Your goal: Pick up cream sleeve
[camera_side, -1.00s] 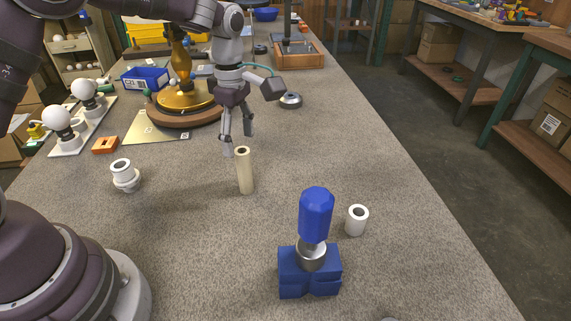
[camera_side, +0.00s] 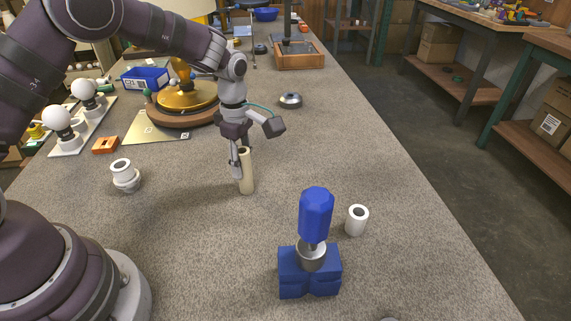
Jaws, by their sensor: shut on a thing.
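The cream sleeve (camera_side: 247,181) is a tall, thin, pale tube with a dark hole at its top. It stands upright on the grey-brown table in the middle of the view. My gripper (camera_side: 240,167) points down at it from above and behind. Its fingers are shut on the upper part of the sleeve, with one finger seen at the sleeve's left side. The other finger is mostly hidden. The sleeve's lower end appears to be at the table.
A blue block (camera_side: 309,272) holding a blue-handled tool (camera_side: 316,214) stands at the front, beside a white cylinder (camera_side: 356,220). A white stepped part (camera_side: 125,175) stands left. A brass lamp base (camera_side: 187,98) and bulbs (camera_side: 57,118) are behind. The table's right side is clear.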

